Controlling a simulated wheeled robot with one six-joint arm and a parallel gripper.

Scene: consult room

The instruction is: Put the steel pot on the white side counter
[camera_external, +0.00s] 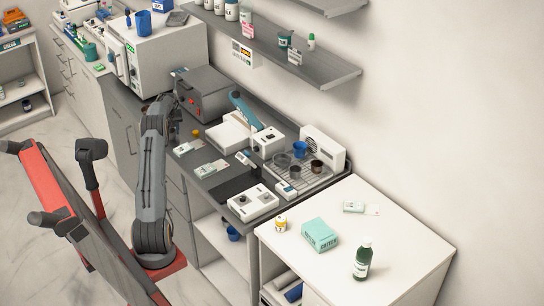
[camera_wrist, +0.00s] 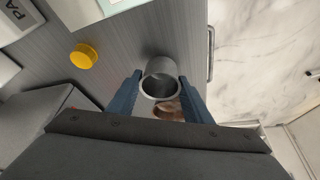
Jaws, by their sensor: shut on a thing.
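The steel pot (camera_wrist: 159,79) shows in the wrist view as a grey open cylinder over the dark counter, near its edge. My gripper (camera_wrist: 159,92) is shut on it, with one blue finger on each side. I cannot tell whether the pot touches the counter. In the outside view my gripper end (camera_external: 177,122) is beside the grey box with red buttons; the pot is not clearly seen there. The white side counter (camera_external: 408,230) is at the lower right, well away from my gripper.
A yellow cap (camera_wrist: 84,56) lies left of the pot. The dark counter (camera_external: 228,188) carries several devices and a wire rack (camera_external: 318,178). On the white counter stand a yellow jar (camera_external: 280,224), a mint box (camera_external: 320,235), a green bottle (camera_external: 362,260) and a small device (camera_external: 353,206). Its right part is clear.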

